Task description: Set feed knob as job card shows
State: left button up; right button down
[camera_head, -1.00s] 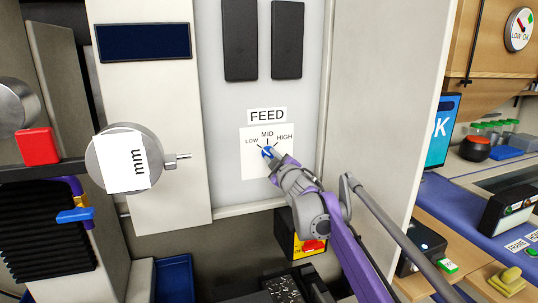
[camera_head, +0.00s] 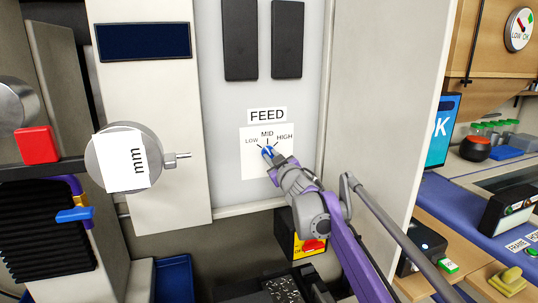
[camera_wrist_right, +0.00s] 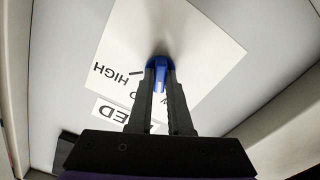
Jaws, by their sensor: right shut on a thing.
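The blue feed knob (camera_head: 267,152) is on a white panel label (camera_head: 254,170) marked LOW, MID and HIGH, under a FEED sign (camera_head: 267,115). My right gripper (camera_head: 273,158) comes from the lower right, with its fingers at the knob. In the right wrist view its two dark fingers (camera_wrist_right: 160,85) are closed on the blue knob (camera_wrist_right: 158,64), and partly cover the MID and LOW words. The knob seems to lean to the upper left in the head view, towards the LOW side; its exact setting is unclear. No readable job card shows. My left gripper is out of view.
A round dial with a white "mm" card (camera_head: 122,162) and a protruding pin stands left of the panel. A red block (camera_head: 37,146) and a blue lever (camera_head: 75,215) are further left.

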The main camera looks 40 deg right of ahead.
jog(key=m, duration=0.4)
jog(key=shift+m, duration=0.7)
jog(key=c, duration=0.7)
grip_release()
jog(key=shift+b+v, duration=0.3)
jog(key=shift+v, duration=3.25)
